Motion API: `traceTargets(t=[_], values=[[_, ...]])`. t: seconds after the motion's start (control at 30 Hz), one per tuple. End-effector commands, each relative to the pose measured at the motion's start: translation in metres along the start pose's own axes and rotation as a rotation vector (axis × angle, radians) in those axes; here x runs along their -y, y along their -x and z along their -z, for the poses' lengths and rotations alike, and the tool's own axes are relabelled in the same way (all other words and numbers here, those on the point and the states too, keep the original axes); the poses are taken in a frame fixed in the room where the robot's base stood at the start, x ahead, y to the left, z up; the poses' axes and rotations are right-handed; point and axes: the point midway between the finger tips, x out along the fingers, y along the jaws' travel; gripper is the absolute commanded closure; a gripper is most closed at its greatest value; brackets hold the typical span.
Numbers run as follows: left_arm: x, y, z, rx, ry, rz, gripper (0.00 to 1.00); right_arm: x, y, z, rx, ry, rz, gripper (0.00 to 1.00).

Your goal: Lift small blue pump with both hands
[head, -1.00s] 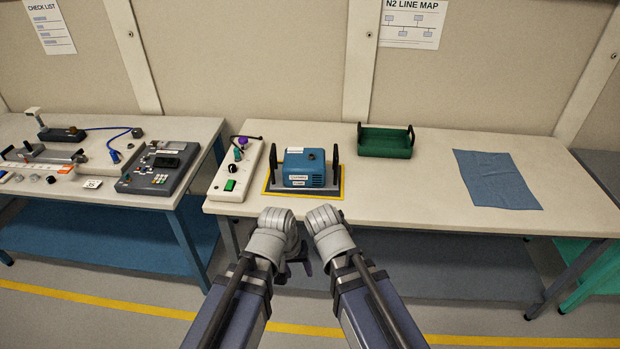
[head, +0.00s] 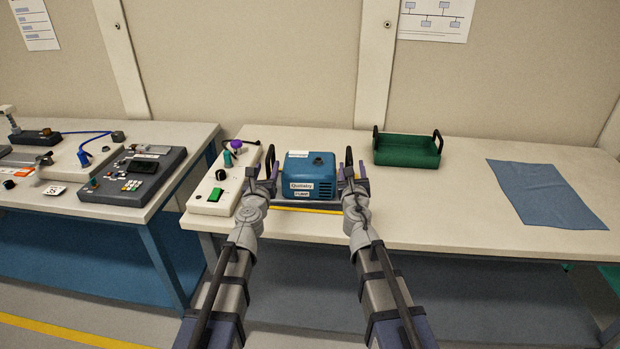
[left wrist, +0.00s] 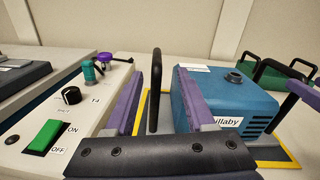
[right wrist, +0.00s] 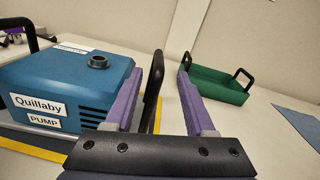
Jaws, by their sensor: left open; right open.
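The small blue pump (head: 308,176) sits on a grey base with a black upright handle at each side, on the white table. Its label reads Quillaby PUMP in the right wrist view (right wrist: 75,85). My left gripper (head: 262,178) is open at the pump's left handle (left wrist: 155,90), which stands between its purple fingers in the left wrist view. My right gripper (head: 351,180) is open at the right handle (right wrist: 152,92). In the right wrist view that handle shows between the fingers, close to the left one. Neither gripper is closed on a handle.
A white switch box (head: 216,188) with a green switch stands close left of the pump. A green tray (head: 407,152) with black handles stands behind right. A blue cloth (head: 545,193) lies further right. Yellow marking (left wrist: 285,163) borders the pump's base.

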Motion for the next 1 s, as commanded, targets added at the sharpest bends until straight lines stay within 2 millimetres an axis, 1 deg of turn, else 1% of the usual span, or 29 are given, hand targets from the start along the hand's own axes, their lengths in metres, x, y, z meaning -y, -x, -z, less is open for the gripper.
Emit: traceTargets(t=[0.1,0.43,0.57,0.77,1.0], values=[[-0.005,-0.001,0.001,0.003,0.03,-0.016,0.45,-0.002,-0.001,0.001,0.004,0.03,-0.01,0.45],[-0.004,-0.002,0.001,0.003,0.03,-0.016,0.45,-0.002,-0.002,0.0,0.004,0.03,-0.01,0.45],[-0.004,-0.007,0.001,0.003,0.029,-0.015,0.45,-0.002,-0.007,0.0,0.004,0.029,-0.01,0.45],[-0.004,-0.028,0.0,0.003,0.029,-0.015,0.45,-0.002,-0.029,0.0,0.004,0.028,-0.009,0.45],[-0.005,-0.065,0.0,0.003,0.029,-0.014,0.45,-0.003,-0.065,0.0,0.004,0.028,-0.009,0.45]])
